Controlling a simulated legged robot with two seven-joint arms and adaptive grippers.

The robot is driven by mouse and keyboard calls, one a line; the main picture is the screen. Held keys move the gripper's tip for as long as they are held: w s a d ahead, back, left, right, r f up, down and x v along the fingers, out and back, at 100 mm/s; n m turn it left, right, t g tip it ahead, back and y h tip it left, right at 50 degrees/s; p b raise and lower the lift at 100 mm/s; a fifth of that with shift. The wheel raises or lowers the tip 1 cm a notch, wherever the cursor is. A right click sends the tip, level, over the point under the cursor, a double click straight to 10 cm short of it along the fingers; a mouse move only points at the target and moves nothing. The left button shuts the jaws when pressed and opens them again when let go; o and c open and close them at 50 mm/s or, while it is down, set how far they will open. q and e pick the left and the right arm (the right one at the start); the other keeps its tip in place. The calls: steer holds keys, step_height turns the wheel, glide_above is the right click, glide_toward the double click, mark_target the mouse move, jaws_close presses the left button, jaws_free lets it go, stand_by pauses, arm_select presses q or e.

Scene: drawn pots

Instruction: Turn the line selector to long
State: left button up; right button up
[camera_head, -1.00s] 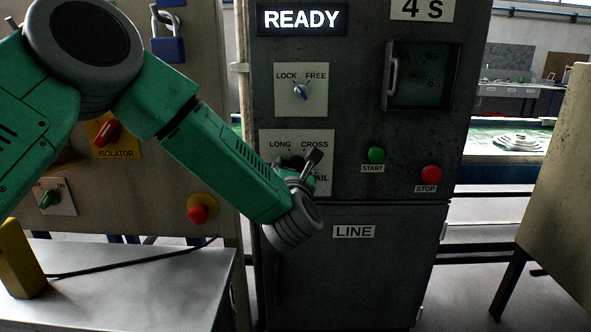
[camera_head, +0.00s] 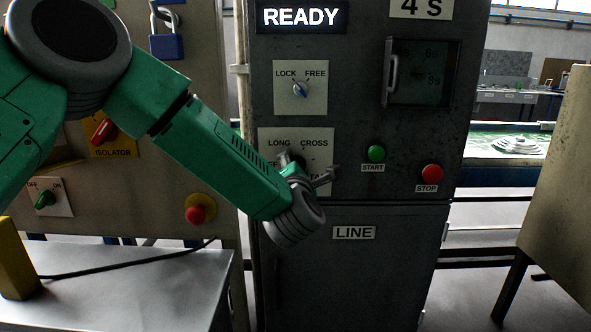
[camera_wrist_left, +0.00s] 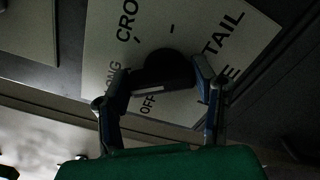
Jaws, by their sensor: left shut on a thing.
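The line selector (camera_head: 285,158) is a dark knob on a pale plate (camera_head: 322,143) marked LONG, CROSS and TAIL; OFF also shows in the wrist view. In the head view my wrist and fingers partly cover it. I cannot tell which mark the knob points to. My right gripper is out of view.
Above is a LOCK/FREE knob (camera_head: 300,90) and a READY display (camera_head: 302,18). To the right are a green start button (camera_head: 376,153) and a red stop button (camera_head: 431,174). An isolator panel (camera_head: 150,120) stands left, with a grey table (camera_head: 150,280) below.

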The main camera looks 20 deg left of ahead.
arm_select(q)
steer(key=shift+f+m, duration=0.35)
steer(key=shift+m, duration=0.55)
steer(key=shift+d, duration=0.1)
steer(key=o, duration=1.2)
steer(key=shift+c, duration=0.2)
steer(key=shift+r, duration=0.15)
steer(key=v, duration=1.2)
steer(key=shift+w, duration=0.1)
